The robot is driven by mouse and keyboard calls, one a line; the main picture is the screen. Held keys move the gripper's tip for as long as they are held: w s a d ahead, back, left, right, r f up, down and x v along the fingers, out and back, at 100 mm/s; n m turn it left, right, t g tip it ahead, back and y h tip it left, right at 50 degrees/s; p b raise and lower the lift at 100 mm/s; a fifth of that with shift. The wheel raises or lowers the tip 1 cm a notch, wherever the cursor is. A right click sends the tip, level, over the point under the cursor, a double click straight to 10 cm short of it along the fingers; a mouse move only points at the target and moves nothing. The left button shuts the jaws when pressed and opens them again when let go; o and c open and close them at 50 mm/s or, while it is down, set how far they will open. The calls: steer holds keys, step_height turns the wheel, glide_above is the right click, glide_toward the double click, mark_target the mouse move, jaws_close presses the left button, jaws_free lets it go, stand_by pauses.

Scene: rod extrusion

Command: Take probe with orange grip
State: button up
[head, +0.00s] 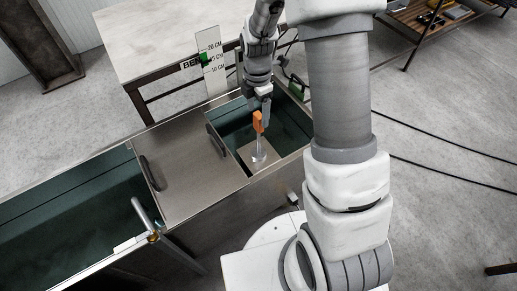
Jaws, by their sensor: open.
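The probe's orange grip (257,121) stands upright over the open right-hand section of the metal tank. Its pale shaft (259,148) runs down to a round foot on a small light plate (262,160) at the tank's near side. My gripper (264,102) points down right at the top of the orange grip, with its fingers open. One finger shows on the right side of the grip; the other is hard to make out. I cannot tell whether the fingers touch the grip.
The metal tank (235,191) has a flat lid with black handles (150,172) left of the probe. A height scale (214,65) stands behind it, before a white-topped table (165,35). A lever (145,218) rises at the front left. Black cables cross the floor at right.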

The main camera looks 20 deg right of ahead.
mark_target(259, 124)
steer(key=shift+d+f, duration=0.2)
steer(key=shift+f, duration=2.8)
jaws_close()
